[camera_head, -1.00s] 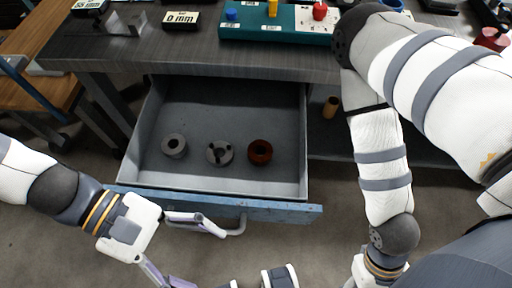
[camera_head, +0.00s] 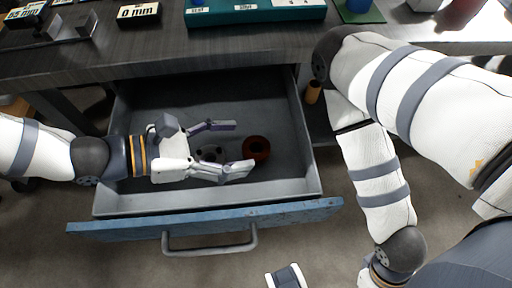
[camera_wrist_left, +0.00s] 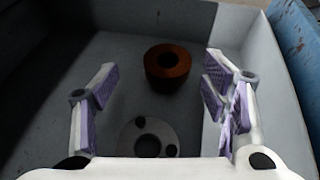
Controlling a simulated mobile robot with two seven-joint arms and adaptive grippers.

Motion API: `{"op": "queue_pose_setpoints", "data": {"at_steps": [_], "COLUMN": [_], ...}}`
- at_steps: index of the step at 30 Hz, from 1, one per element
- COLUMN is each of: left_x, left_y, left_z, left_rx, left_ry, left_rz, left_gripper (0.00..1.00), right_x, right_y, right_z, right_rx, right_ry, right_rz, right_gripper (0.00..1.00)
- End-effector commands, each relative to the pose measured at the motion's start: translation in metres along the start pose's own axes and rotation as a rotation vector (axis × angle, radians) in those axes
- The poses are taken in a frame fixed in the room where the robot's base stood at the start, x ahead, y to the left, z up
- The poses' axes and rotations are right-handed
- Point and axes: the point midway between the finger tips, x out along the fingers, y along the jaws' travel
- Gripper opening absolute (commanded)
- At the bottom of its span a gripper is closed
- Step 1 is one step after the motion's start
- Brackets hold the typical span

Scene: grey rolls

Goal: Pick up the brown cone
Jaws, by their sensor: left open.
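The brown cone (camera_head: 256,148) is a short reddish-brown ring-like piece with a hole in its top, standing on the floor of the open drawer. It also shows in the left wrist view (camera_wrist_left: 167,66), ahead of my fingers. My left gripper (camera_head: 243,146) is open and reaches into the drawer from the left. Its fingers point at the cone, with nothing held between them. Whether the fingertips are level with the cone is hard to tell. Of my right arm, the wrist shows at the bottom edge; its gripper is not clearly seen.
A grey disc with holes (camera_head: 209,153) lies between my left fingers, nearer the palm than the cone. The blue drawer front (camera_head: 205,218) stands pulled out under the dark workbench (camera_head: 200,50). An orange-brown cylinder (camera_head: 313,91) stands right of the drawer.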

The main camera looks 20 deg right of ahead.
Motion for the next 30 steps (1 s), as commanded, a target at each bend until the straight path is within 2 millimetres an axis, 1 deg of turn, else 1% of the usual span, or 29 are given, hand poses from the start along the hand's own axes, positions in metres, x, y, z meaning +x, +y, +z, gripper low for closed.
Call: {"op": "queue_pose_setpoints", "data": {"at_steps": [5,7,10,15,16,17,18,20,21,24,30], "left_x": [0.033,0.045,0.052,0.052,0.052,0.052,0.052,0.052,0.052,0.052,0.051], "left_y": [-0.01,-0.009,-0.008,-0.008,-0.008,-0.008,-0.008,-0.008,-0.008,-0.008,-0.008], "left_z": [0.002,0.001,0.001,0.001,0.001,0.001,0.001,0.001,0.001,0.001,0.002], "left_rx": [0.001,0.003,0.001,0.001,0.001,0.001,0.001,0.001,0.001,0.001,0.002], "left_ry": [0.0,0.0,0.0,-0.001,-0.001,-0.001,-0.001,-0.001,-0.001,-0.001,-0.002], "left_rz": [-0.006,-0.005,-0.003,-0.002,-0.002,-0.002,-0.002,-0.002,-0.002,-0.002,-0.002], "left_gripper": [0.67,0.67,0.67,0.67,0.65,0.58,0.49,0.35,0.26,0.05,0.05], "right_x": [-0.003,-0.001,0.0,-0.001,-0.001,-0.001,-0.001,-0.001,-0.001,-0.001,-0.001], "right_y": [0.0,0.0,0.0,0.0,0.0,0.0,0.0,0.0,0.0,0.0,0.0], "right_z": [0.0,0.0,0.0,0.0,0.0,0.0,0.0,0.0,0.0,0.0,0.0], "right_rx": [0.0,0.0,0.0,0.0,0.0,0.0,0.0,0.0,0.0,0.0,0.0], "right_ry": [0.004,0.001,0.0,0.0,0.0,0.0,0.0,0.0,0.0,0.0,0.001], "right_rz": [0.0,0.0,0.0,0.0,0.0,0.0,0.0,0.0,0.0,0.0,0.0], "right_gripper": [0.63,0.63,0.63,0.63,0.63,0.63,0.63,0.63,0.63,0.63,0.63]}}
